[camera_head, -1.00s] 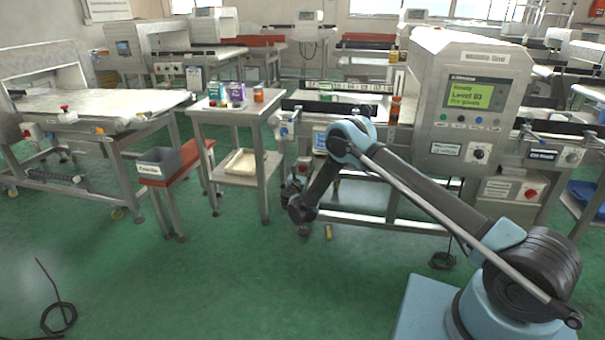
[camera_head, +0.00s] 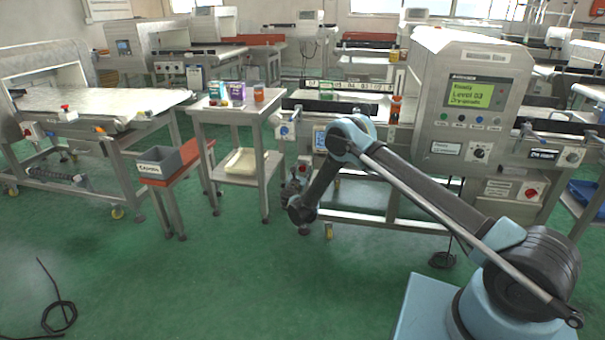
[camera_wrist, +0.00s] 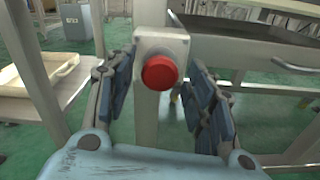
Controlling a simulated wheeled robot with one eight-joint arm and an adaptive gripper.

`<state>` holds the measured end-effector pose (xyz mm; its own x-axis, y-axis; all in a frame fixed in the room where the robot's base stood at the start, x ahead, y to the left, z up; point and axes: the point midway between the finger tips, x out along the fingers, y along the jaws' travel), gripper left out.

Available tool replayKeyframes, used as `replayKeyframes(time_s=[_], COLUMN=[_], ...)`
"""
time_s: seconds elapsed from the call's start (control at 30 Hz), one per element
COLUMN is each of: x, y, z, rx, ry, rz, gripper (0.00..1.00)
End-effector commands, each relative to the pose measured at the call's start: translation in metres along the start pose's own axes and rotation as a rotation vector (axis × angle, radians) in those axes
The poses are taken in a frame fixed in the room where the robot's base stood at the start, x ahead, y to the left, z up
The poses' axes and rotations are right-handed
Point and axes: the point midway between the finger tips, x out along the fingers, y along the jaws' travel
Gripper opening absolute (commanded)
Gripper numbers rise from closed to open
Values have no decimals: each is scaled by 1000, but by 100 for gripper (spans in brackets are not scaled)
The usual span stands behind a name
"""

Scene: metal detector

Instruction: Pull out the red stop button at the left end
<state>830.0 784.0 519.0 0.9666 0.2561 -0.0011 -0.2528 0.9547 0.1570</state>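The red stop button (camera_wrist: 160,72) shows in the wrist view, a round red cap on a pale grey box (camera_wrist: 176,42) fixed to a post of the machine frame. My gripper (camera_wrist: 163,95) is open, with one blue-padded finger to the left of the button and one to the right. Neither finger appears to touch the button.
A steel side table (camera_head: 232,112) with small coloured containers and a lower tray (camera_head: 246,161) stands left of my arm. The tray also shows in the wrist view (camera_wrist: 38,76). The metal detector (camera_head: 470,100) stands at the right.

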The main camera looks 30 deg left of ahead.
Motion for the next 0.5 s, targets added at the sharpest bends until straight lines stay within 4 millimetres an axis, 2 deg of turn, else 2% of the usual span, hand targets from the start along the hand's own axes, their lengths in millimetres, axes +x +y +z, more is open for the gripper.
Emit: replayKeyframes(time_s=[0.33, 0.5], x=[-1, -18], y=[0, 1], z=[0, 0], rx=[0, 0], ry=[0, 0], rz=[1, 2], gripper=[53, 53])
